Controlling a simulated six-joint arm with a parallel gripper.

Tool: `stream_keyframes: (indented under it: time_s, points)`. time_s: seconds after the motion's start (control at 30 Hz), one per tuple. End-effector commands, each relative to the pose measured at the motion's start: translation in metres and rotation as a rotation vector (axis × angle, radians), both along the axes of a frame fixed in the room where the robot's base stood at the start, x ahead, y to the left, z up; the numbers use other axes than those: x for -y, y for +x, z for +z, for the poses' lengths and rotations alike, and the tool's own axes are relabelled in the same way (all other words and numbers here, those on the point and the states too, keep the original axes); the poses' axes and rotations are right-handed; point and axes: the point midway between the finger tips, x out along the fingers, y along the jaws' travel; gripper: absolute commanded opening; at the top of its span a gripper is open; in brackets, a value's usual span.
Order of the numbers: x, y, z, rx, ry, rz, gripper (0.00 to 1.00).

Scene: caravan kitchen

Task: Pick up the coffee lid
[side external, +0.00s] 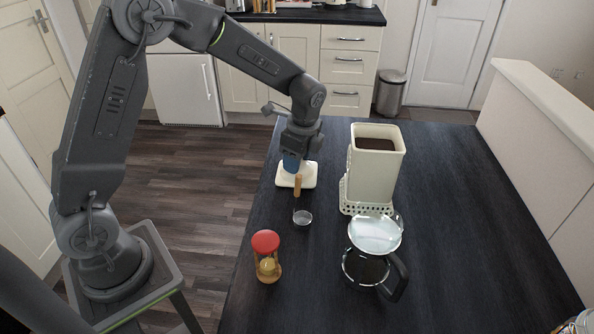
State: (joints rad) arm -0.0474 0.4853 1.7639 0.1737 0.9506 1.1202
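The coffee lid (308,180) is a cream, rounded-square piece at the left edge of the dark table, left of the coffee container. My gripper (294,167) points down right over the lid, with its blue end close to the lid's top. The fingertips are too small and hidden to show whether they touch or hold it. The lid looks flat, on or very near the table. The cream coffee container (370,176) stands open at the top with dark brown coffee inside.
A scoop with a wooden handle (298,188) and metal cup (303,218) lies just in front of the lid. The table's right side (480,230) is clear.

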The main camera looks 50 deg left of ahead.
Motion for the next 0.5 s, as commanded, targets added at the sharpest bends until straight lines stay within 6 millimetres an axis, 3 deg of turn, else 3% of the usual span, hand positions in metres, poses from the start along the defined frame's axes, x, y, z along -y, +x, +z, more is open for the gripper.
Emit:
stream_keyframes:
  time_s: [0.07, 0.43, 0.5]
  points:
    - [0.0, 0.0, 0.0001, 0.0, 0.0, 0.0, 0.38]
    - [-0.0002, -0.0005, -0.0012, -0.002, 0.0, -0.001, 0.02]
    - [-0.0002, -0.0006, -0.0017, -0.004, 0.001, -0.001, 0.01]
